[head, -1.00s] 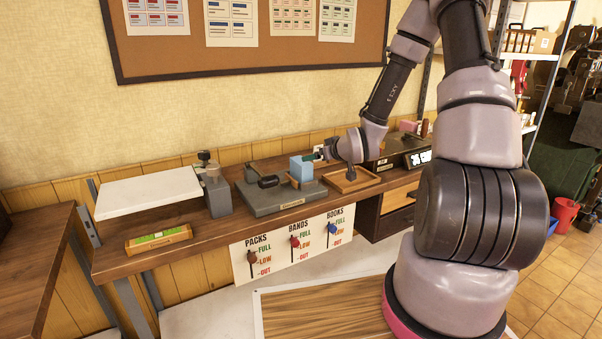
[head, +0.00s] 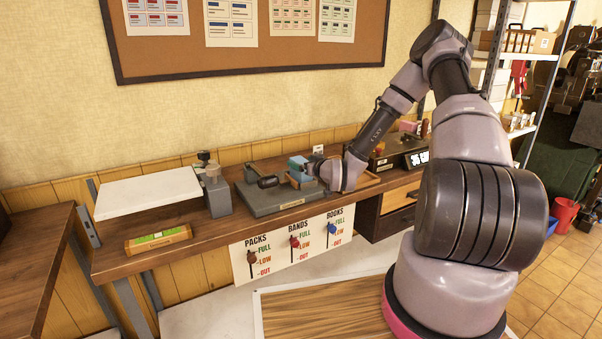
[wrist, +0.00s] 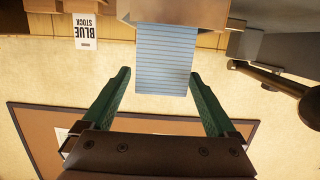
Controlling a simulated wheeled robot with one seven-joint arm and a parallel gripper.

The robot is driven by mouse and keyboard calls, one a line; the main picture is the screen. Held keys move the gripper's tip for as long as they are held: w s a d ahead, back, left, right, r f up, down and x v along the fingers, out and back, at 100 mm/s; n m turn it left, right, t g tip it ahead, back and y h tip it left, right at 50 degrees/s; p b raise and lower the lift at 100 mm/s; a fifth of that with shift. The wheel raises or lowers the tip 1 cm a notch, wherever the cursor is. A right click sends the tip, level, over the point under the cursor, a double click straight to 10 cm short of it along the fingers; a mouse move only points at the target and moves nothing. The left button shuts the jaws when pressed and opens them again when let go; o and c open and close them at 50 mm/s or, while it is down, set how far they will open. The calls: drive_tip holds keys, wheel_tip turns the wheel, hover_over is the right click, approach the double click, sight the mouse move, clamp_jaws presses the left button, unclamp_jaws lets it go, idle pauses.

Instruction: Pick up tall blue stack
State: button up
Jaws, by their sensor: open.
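The tall blue stack (head: 296,162) sits on the grey cam press (head: 275,199) on the wooden bench, mostly covered by my gripper (head: 308,168) in the head view. In the wrist view, which is upside down, the blue stack (wrist: 164,60) shows lined page edges. Its end lies between the green fingertips of my gripper (wrist: 158,78). The fingers are open, with a gap visible on both sides of the stack.
A black cylinder with a handle (head: 268,182) is on the press close to the stack. A wooden tray (head: 368,181) lies right of the press.

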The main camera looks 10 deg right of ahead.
sight(297, 157)
drive_tip(key=x, duration=0.4)
drive_tip(key=shift+w+a+f, duration=0.1)
drive_tip(key=shift+w, duration=0.15)
clamp_jaws()
